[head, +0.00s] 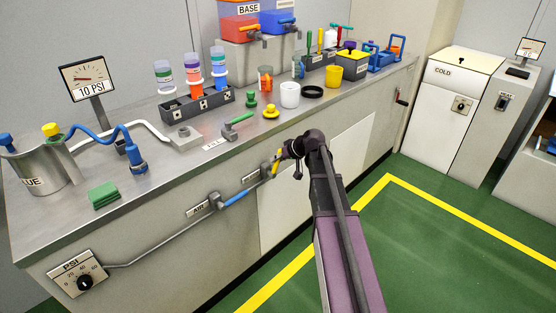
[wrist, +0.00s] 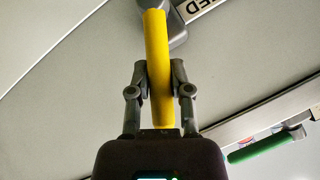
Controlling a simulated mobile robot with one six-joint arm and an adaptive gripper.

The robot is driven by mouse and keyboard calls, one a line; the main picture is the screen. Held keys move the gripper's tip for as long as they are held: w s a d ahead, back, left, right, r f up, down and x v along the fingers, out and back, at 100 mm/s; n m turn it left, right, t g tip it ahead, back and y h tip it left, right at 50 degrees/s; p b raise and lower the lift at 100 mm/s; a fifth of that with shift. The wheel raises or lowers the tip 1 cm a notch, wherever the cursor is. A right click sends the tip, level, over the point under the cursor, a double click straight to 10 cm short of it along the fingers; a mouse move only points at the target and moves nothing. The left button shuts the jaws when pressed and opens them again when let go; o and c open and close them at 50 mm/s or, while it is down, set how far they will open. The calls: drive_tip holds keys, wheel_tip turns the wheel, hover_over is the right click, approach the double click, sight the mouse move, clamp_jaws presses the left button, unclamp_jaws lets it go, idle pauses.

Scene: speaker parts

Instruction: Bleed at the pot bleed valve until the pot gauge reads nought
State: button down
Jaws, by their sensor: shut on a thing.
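The pot gauge (head: 85,79) stands on a post at the back left of the bench, and its plate reads 10 PSI. The bleed valve's yellow lever (head: 276,163) is on the bench front, on the pipe right of the blue-handled air valve (head: 233,197). My gripper (head: 284,156) is at this lever. In the wrist view my gripper (wrist: 161,78) is shut on the yellow lever (wrist: 156,38), one finger on each side. A plate (wrist: 196,8) ending in "ED" shows beside the valve. The glue pot (head: 42,165) stands at the bench's left end.
A PSI dial (head: 84,281) is on the bench front at lower left. A green-handled valve (head: 238,121) sits on the bench top near the front edge. Bottles, cups and tool racks fill the back. The green floor (head: 430,240) before the bench is clear.

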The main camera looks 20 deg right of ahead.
drive_tip(key=c, duration=0.5)
unclamp_jaws()
drive_tip(key=shift+d, duration=0.2)
drive_tip(key=shift+c, duration=0.2)
drive_tip(key=shift+s, duration=0.2)
